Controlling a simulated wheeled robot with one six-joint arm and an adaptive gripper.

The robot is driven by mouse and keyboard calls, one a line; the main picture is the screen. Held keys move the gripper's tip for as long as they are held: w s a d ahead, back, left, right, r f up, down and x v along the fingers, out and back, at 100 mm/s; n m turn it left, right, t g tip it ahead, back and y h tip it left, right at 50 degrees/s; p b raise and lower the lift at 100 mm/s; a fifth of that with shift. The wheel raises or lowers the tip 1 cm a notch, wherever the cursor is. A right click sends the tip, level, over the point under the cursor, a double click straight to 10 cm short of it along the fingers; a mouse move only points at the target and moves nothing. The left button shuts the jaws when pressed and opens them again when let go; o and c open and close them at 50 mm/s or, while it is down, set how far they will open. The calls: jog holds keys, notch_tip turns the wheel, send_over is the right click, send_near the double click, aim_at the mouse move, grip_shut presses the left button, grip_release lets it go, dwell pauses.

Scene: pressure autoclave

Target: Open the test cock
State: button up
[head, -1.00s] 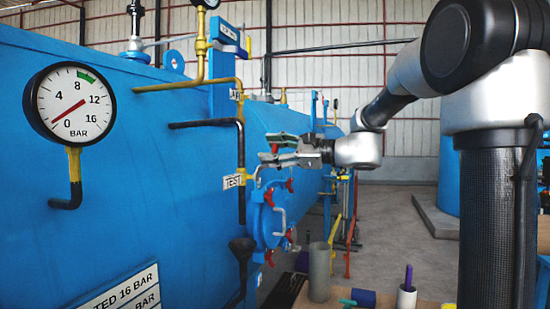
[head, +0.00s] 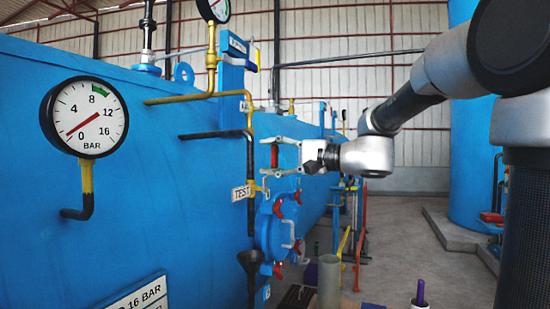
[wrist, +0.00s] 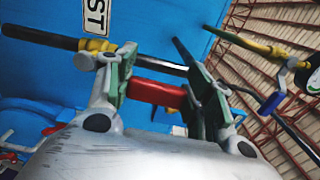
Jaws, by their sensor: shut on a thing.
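The white TEST label (head: 243,191) is on the blue vessel beside a brass fitting (head: 256,187) on a black pipe (head: 249,215). A red lever (head: 274,155) shows just above the fitting. My gripper (head: 285,156) is at this lever, one finger above and one below it in the head view. In the wrist view the red lever (wrist: 158,92) spans the gap between the two fingers, and my gripper is shut on it. Part of the label (wrist: 96,16) and the brass fitting (wrist: 95,46) show at top left there. How the lever joins the fitting is hidden.
A round pressure gauge (head: 84,117) is at left, its needle near 0. Below my gripper is a blue hatch (head: 275,228) with red clamps. A yellow pipe (head: 205,95) runs above. A grey cylinder (head: 329,282) stands at lower centre. Open floor lies right.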

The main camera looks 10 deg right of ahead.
jog(key=shift+s+a+n, duration=0.15)
jog(key=shift+n, duration=0.15)
jog(key=o, duration=1.5)
jog(key=v, duration=1.2)
